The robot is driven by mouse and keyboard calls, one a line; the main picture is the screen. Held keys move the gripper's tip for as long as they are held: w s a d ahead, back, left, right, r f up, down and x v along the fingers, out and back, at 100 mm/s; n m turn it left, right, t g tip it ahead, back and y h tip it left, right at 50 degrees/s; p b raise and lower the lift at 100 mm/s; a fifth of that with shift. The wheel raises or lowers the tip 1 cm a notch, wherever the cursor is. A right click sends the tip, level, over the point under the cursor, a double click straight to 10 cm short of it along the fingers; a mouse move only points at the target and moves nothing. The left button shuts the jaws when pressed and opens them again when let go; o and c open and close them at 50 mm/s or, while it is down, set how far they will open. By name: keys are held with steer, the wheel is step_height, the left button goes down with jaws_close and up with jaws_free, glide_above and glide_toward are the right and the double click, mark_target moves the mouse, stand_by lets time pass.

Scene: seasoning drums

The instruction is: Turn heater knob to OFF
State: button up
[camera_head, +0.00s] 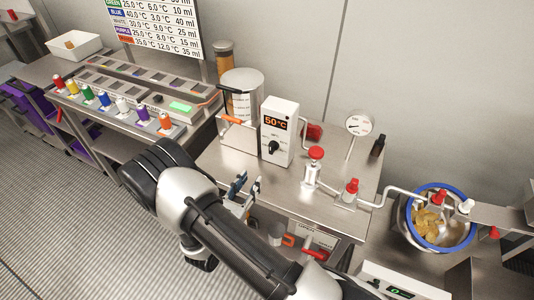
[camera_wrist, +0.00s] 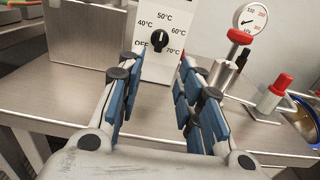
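The heater (camera_head: 281,120) is a white upright box with a display reading 50 °C, standing on the steel bench. Its black knob (camera_head: 274,147) is on the front face below the display. In the wrist view the knob (camera_wrist: 160,39) sits among the labels OFF, 40, 50, 60 and 70 °C, with its pointer seeming to be up toward 50 °C. OFF is at the lower left of the dial. My gripper (camera_head: 243,188) is open and empty in front of the heater, apart from the knob. In the wrist view its blue-padded fingers (camera_wrist: 158,72) stand either side below the knob.
A steel tank (camera_head: 242,92) stands left of the heater. Red-topped valves (camera_head: 316,153), a gauge (camera_head: 359,125) and pipes stand to the right. A blue-rimmed bowl (camera_head: 413,202) is farther right. The bench front (camera_head: 335,208) is partly clear.

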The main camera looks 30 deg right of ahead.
mark_target(271, 150)
steer(key=b+x, duration=0.2)
steer(key=x, duration=1.2)
steer(key=shift+w+d, duration=0.15)
steer(key=shift+c, duration=0.5)
jaws_close()
